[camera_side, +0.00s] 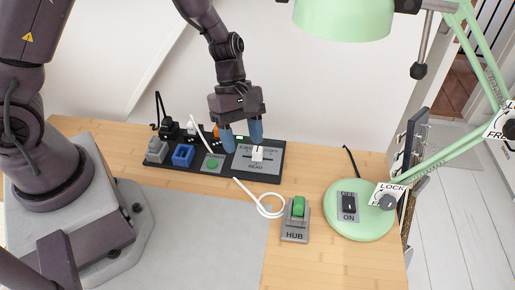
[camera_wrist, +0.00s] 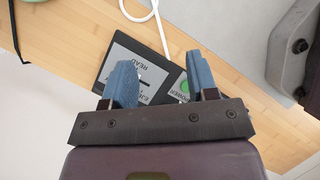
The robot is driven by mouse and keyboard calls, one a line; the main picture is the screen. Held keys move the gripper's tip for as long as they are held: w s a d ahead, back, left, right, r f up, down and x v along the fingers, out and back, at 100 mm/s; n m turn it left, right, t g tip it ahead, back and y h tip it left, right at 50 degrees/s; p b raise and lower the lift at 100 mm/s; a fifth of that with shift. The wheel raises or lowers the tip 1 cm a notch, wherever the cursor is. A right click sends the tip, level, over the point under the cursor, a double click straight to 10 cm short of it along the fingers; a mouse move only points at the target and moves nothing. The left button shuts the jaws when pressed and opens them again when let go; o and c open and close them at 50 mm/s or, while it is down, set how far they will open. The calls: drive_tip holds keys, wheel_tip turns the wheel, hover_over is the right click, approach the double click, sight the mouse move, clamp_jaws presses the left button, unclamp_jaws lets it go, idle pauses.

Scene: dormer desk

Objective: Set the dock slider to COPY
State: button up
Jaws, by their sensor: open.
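The dock (camera_side: 275,176) is a black strip at the back of the wooden desk. Its grey slider plate (camera_side: 270,165) carries an upright white slider knob (camera_side: 258,154) near the plate's middle. READ shows below the knob; the upper labels are too small to read surely. My gripper (camera_side: 242,140) is open above the dock, its blue fingers apart, the right one just above and behind the knob, the left one beside the plate. In the wrist view my gripper (camera_wrist: 160,62) is over the slider plate (camera_wrist: 132,62), where READ and EJECT show upside down. The knob is not clear there.
A green button (camera_side: 212,164), blue block (camera_side: 183,155) and dark plugs share the dock. A white cable (camera_side: 262,204) loops in front, beside the HUB switch (camera_side: 297,215). A green lamp base (camera_side: 358,220) stands right; its shade hangs above. A grey mat covers the front.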

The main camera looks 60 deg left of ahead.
sight(258, 148)
drive_tip(key=w+a+r+m+t+y, duration=0.1)
drive_tip(key=w+a+r+m+y, duration=0.15)
drive_tip(key=w+m+y, duration=0.45)
drive_tip(key=shift+m+h, duration=0.7)
drive_tip(key=shift+h, duration=0.2)
drive_tip(key=f, duration=0.8)
drive_tip(key=s+f, duration=0.1)
drive_tip(key=f, duration=0.3)
drive_tip(key=shift+a+f, duration=0.35)
drive_tip(key=shift+a, duration=0.05)
